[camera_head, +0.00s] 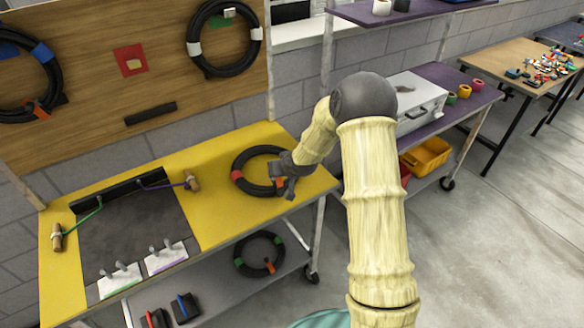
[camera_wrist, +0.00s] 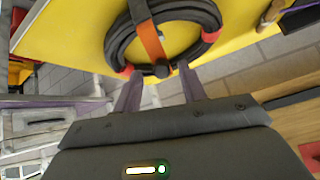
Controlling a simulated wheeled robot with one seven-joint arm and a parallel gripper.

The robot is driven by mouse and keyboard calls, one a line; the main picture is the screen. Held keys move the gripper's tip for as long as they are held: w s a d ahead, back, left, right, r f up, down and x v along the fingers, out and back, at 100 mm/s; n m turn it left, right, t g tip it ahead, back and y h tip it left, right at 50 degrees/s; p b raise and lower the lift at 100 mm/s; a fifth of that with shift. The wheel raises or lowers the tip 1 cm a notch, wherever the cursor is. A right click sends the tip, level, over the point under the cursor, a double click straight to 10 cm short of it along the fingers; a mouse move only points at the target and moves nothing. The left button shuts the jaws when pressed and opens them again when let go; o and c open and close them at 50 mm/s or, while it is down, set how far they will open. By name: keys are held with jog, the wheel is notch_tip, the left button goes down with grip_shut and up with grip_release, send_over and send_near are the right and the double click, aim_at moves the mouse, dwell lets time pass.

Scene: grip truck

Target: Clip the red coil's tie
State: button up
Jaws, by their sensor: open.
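The red coil (camera_head: 241,161) is a black ring of cable with red bands, lying flat on the yellow table near its right end. In the wrist view the coil (camera_wrist: 205,14) lies just beyond my fingertips, with a red band (camera_wrist: 211,37) on the right. An orange strap, the tie (camera_wrist: 149,37), crosses it. A small dark knob (camera_wrist: 163,69) at the strap's near end shows between my fingers. My gripper (camera_wrist: 159,70) is open and empty, one finger on each side of the knob. In the head view my gripper (camera_head: 289,189) is at the coil's right edge and hides part of it.
The yellow table (camera_head: 225,215) also bears a dark mat (camera_head: 130,240) with white clamp plates, and wooden handles (camera_head: 192,181) on cords. Another coil (camera_head: 240,262) lies on the shelf below; coils with white bands (camera_head: 203,68) and blue bands hang on the wooden board.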

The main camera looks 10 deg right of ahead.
jog(key=b+v, duration=0.1)
jog(key=v, duration=1.1)
jog(key=shift+d, duration=0.1)
jog(key=shift+s+f+b, duration=0.1)
jog(key=shift+f+b, duration=0.15)
jog(key=shift+b, duration=0.2)
jog(key=c, duration=0.6)
jog(key=shift+f+b, duration=0.35)
jog(key=shift+b, duration=0.2)
grip_shut()
jog(key=s+d+f+n+t+y+b, duration=0.1)
jog(key=s+f+t+b, duration=0.5)
jog(key=b, duration=1.8)
jog(key=n+t+y, duration=0.1)
jog(key=t, duration=0.3)
jog(key=shift+s+f, duration=0.3)
jog(key=shift+s, duration=0.05)
